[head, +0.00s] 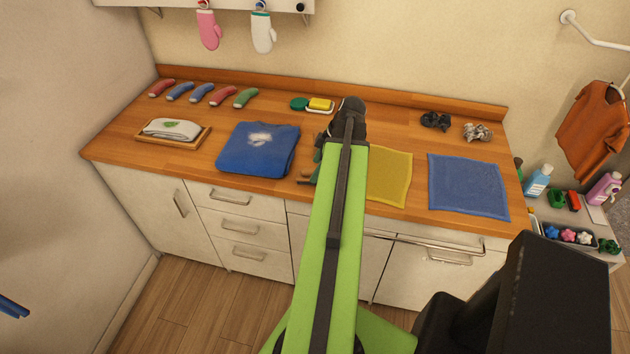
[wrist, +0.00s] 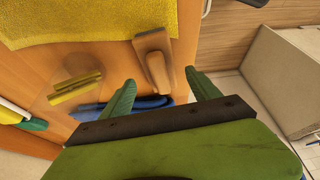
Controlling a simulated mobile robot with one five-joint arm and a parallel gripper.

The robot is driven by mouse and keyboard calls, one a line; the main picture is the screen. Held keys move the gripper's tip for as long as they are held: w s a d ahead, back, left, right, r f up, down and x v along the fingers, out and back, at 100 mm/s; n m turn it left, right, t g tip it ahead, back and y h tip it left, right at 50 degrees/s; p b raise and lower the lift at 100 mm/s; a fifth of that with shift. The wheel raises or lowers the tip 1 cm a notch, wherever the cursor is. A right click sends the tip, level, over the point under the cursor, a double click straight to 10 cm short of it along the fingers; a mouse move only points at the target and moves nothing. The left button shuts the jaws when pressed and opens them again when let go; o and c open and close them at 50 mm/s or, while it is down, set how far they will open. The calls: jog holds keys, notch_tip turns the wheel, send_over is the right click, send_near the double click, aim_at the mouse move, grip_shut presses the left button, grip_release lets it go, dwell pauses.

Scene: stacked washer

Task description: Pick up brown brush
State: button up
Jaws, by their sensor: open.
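The brown brush (wrist: 153,55) lies on the wooden counter in the wrist view, beside the yellow cloth (wrist: 85,20). It has a wide head at the top of the picture and a narrower body pointing toward my gripper (wrist: 160,76). My gripper is open, with its two green fingers apart and empty. The near end of the brush appears in the gap between the fingertips; I cannot tell the height between them. In the head view my arm hides the brush, and only a bit of the green fingers shows left of the arm.
A blue folded shirt (head: 257,149) lies left of my arm; a blue cloth (head: 468,186) lies right. A clear item with yellow strips (wrist: 75,86) lies near the brush. A yellow sponge (head: 320,103) is at the back. The counter's front edge is close to the brush.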

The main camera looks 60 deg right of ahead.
jog(key=b+x, duration=0.1)
jog(key=x, duration=0.2)
jog(key=shift+r, duration=0.2)
jog(key=c, duration=1.5)
jog(key=shift+r, duration=0.1)
notch_tip(320, 180, up, 4)
jog(key=p, duration=0.4)
jog(key=shift+r, duration=0.2)
jog(key=s+r+p, duration=0.6)
jog(key=s+p, duration=0.1)
jog(key=s, duration=0.4)
jog(key=shift+s+r, duration=0.2)
jog(key=shift+s, duration=0.2)
